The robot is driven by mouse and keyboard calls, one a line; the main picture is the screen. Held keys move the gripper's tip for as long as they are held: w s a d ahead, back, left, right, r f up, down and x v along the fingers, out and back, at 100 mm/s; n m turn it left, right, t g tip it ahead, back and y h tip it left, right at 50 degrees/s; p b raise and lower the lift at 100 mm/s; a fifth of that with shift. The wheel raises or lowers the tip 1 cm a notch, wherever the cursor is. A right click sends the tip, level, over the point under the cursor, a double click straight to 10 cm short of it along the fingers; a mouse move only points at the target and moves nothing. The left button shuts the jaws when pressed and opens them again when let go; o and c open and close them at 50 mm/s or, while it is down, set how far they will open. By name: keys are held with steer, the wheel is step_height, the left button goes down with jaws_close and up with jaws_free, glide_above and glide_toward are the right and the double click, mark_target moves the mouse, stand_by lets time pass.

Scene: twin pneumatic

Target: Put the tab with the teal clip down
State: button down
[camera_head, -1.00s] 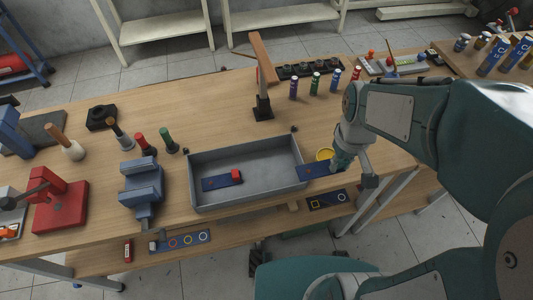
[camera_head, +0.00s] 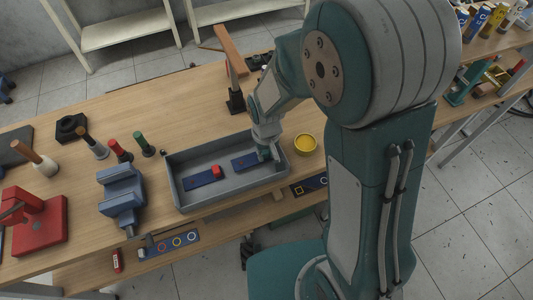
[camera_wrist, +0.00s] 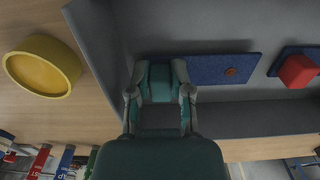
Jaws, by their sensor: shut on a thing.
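The blue tab (camera_head: 243,162) is inside or just above the right part of the grey tray (camera_head: 174,188). In the wrist view the tab (camera_wrist: 215,70) is flat, with an orange-brown dot, and extends right from my gripper. My gripper (camera_head: 264,154) is shut on the tab's end. In the wrist view a teal piece shows between the fingers of my gripper (camera_wrist: 161,95); I cannot tell whether it is the teal clip or part of my gripper. Whether the tab touches the tray floor is unclear.
Another blue tab (camera_head: 199,180) with a red clip (camera_head: 217,171) lies at the left in the tray. A yellow round dish (camera_head: 306,143) stands right of the tray. A blue vise (camera_head: 121,190) is to its left, and a dark-based post (camera_head: 236,102) is behind.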

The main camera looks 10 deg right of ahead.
steer(key=shift+a+f, duration=0.2)
steer(key=shift+f, duration=0.3)
steer(key=shift+d, duration=0.15)
steer(key=c, duration=0.8)
jaws_free()
